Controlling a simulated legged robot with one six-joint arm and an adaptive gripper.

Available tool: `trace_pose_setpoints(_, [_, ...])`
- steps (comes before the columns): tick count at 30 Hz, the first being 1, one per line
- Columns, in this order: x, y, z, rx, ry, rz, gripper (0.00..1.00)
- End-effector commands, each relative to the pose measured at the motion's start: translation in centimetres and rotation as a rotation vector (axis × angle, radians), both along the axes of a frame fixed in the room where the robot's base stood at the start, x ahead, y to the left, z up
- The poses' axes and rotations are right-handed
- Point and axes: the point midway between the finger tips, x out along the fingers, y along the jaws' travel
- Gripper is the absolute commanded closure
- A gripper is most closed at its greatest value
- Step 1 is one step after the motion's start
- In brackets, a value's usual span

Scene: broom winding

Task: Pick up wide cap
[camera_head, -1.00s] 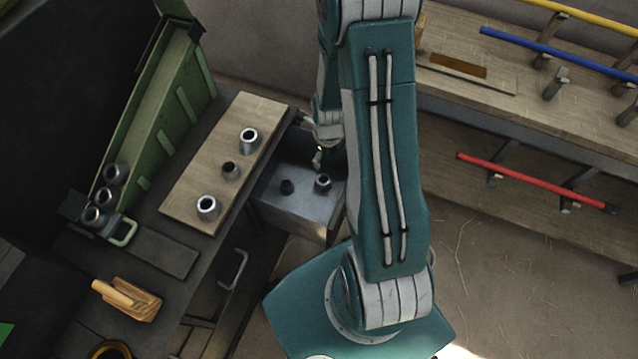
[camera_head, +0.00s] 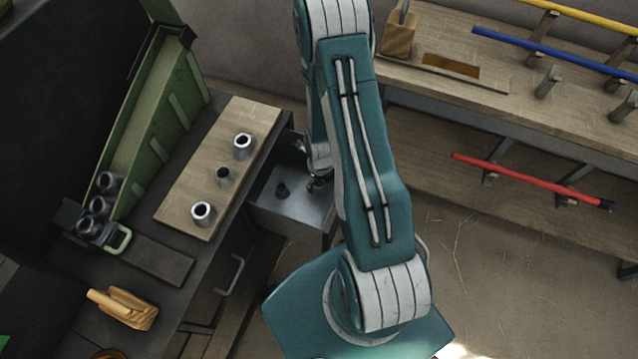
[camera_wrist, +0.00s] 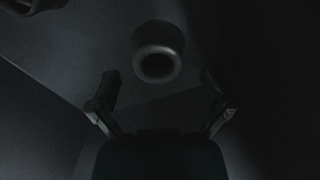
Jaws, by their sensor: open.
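A round metal cap with a wide rim, likely the wide cap, stands in the open drawer (camera_head: 288,217); the wrist view shows this cap (camera_wrist: 158,64) from above. My gripper (camera_wrist: 158,98) is open, its two fingers to the left and right of the cap and a little below it in the picture. The cap is not between the fingertips, and I see no contact. In the head view my gripper (camera_head: 318,180) is low over the drawer's right part and largely hides the cap.
Several metal cylinders stand on the wooden board (camera_head: 185,190) left of the drawer. The drawer walls surround the caps closely. A green ramp (camera_head: 155,115) stands at the far left. A shelf with coloured rods (camera_head: 530,180) is at the right.

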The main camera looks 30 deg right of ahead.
Motion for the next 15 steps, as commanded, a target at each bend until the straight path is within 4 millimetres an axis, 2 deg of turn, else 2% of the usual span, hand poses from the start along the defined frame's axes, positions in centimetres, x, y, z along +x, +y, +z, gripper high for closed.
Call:
trace_pose_setpoints(4, [0.01, -0.03, -1.21, 0.0, 0.0, -0.002, 0.0])
trace_pose_setpoints(11, [0.02, -0.04, -1.31, -0.001, -0.001, -0.001, 0.0])
trace_pose_setpoints(13, [0.02, -0.04, -1.3, 0.0, -0.001, -0.001, 0.27])
trace_pose_setpoints(15, [0.02, -0.04, -1.3, 0.0, -0.001, -0.001, 0.45])
